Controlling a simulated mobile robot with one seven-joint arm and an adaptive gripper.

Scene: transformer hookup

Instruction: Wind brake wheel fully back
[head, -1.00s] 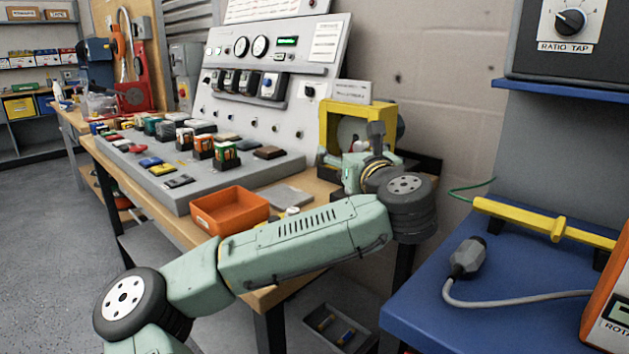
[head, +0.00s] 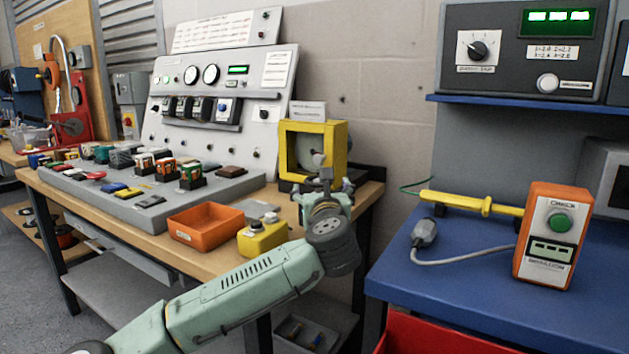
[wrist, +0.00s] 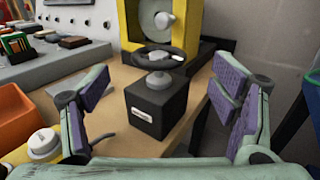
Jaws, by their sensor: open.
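The brake wheel (wrist: 160,60) is a dark ring lying flat, with a small pale mark on its right side. It sits above a black box (wrist: 157,108) with a grey round cap and a white label, on the wooden bench. A yellow frame (wrist: 130,22) with a pale disc stands right behind it; it also shows in the head view (head: 287,150). My gripper (wrist: 164,82) is open and empty, its purple-padded fingers left and right of the box, apart from it. In the head view my wrist hides the box and most of the wheel.
An orange tray (head: 205,232) and a yellow block with a pale button (head: 262,238) stand left of my wrist. A sloping instrument panel (head: 255,90) is behind them. A blue bench (head: 460,290) with an orange meter (head: 552,235) is at right, past a gap.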

